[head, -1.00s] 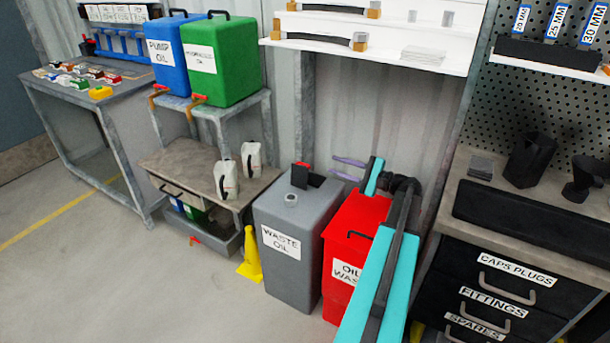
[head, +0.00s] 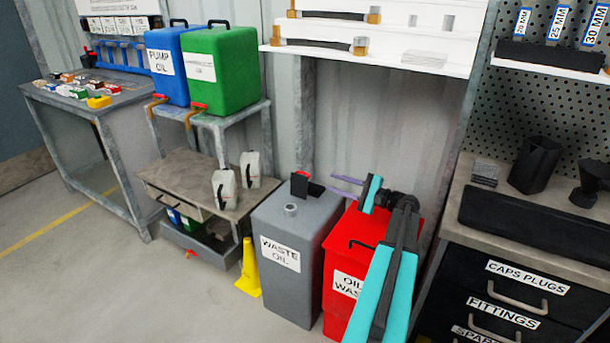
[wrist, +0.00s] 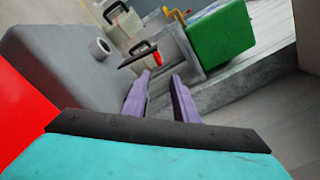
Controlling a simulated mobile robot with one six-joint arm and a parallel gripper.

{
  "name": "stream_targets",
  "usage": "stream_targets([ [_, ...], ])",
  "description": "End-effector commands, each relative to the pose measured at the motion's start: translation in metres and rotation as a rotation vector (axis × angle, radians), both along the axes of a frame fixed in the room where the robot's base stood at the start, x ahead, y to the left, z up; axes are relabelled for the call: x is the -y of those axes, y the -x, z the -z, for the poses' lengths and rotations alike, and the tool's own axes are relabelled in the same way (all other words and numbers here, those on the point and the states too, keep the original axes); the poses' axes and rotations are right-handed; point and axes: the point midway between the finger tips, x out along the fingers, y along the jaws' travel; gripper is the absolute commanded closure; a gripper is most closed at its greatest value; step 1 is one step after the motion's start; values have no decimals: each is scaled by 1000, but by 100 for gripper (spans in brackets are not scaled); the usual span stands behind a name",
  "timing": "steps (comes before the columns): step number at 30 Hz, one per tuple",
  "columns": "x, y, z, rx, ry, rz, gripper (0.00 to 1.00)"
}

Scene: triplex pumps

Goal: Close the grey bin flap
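The grey bin (head: 292,262), labelled WASTE OIL, stands on the floor left of a red bin. Its dark flap (head: 299,183), with a bit of red at its top, stands raised beside a dark opening in the lid. In the wrist view the flap (wrist: 138,58) shows as a thin dark bar just beyond the fingertips, and the grey bin (wrist: 62,55) fills the upper left. My gripper (head: 332,184) is right of the flap, above the lid's right side. Its purple fingers (wrist: 161,76) are apart with nothing between them. No contact with the flap shows.
The red OIL WASTE bin (head: 357,240) stands under my arm, close to the grey bin. A yellow cone (head: 249,268) is left of the grey bin. A bench with white jugs (head: 224,188) and the green container (head: 221,68) are behind left. A white shelf (head: 375,52) hangs above.

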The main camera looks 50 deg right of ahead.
Motion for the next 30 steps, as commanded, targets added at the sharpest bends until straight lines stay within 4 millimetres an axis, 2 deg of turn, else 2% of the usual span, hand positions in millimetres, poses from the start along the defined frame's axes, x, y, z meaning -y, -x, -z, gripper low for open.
stream_targets([
  [5,-5,-17,0,1,0,-2,74],
  [24,-25,-103,0,1,0,-1,74],
  [30,-29,-121,0,1,0,1,74],
])
